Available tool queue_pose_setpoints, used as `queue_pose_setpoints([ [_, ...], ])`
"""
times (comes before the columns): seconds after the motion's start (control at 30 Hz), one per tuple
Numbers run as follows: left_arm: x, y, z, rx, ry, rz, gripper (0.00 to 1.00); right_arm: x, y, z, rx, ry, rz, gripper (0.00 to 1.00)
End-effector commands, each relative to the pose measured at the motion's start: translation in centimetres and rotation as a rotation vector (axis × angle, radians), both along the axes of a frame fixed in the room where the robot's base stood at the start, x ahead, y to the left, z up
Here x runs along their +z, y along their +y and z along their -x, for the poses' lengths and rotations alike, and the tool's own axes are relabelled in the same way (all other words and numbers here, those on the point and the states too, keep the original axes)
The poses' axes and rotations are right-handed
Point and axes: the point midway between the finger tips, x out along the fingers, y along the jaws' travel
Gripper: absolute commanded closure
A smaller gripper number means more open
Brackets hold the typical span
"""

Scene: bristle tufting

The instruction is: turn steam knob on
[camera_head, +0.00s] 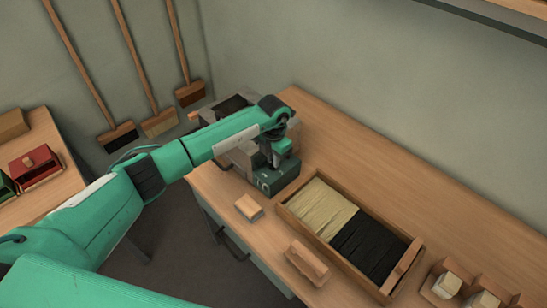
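A grey machine (236,158) stands at the left end of the long wooden bench, with a dark green block showing low at its front. I cannot make out the steam knob; my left arm and gripper cover much of the machine. My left arm reaches in from the left, and its gripper (276,160) is at the machine's front, just above the dark green block. Its fingertips are too small and hidden to show whether they are open, shut or touching anything. My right gripper is not in view.
A wooden tray (288,212) holds pale and black bristle bundles right of the machine. Small blocks (249,207) (307,262) lie along the bench's front edge. Brooms (118,136) lean on the wall behind. A second bench (52,190) with a red box (36,168) is at left.

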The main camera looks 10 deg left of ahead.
Motion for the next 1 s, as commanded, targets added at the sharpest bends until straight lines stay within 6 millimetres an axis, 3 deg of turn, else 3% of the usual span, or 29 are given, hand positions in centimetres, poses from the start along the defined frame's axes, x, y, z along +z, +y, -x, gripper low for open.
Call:
queue_pose_setpoints([
  [0.07, 0.0, 0.0, 0.0, 0.000, 0.000, 0.000, 1.00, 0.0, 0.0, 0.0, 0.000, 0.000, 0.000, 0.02],
  [0.53, -0.1, 0.1, 0.0, 0.077, 0.000, 0.000, 1.00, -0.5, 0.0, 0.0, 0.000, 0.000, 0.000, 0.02],
  [1.0, -0.1, 0.0, 0.0, 0.469, -0.001, 0.000, 1.00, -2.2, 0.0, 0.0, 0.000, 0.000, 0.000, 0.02],
])
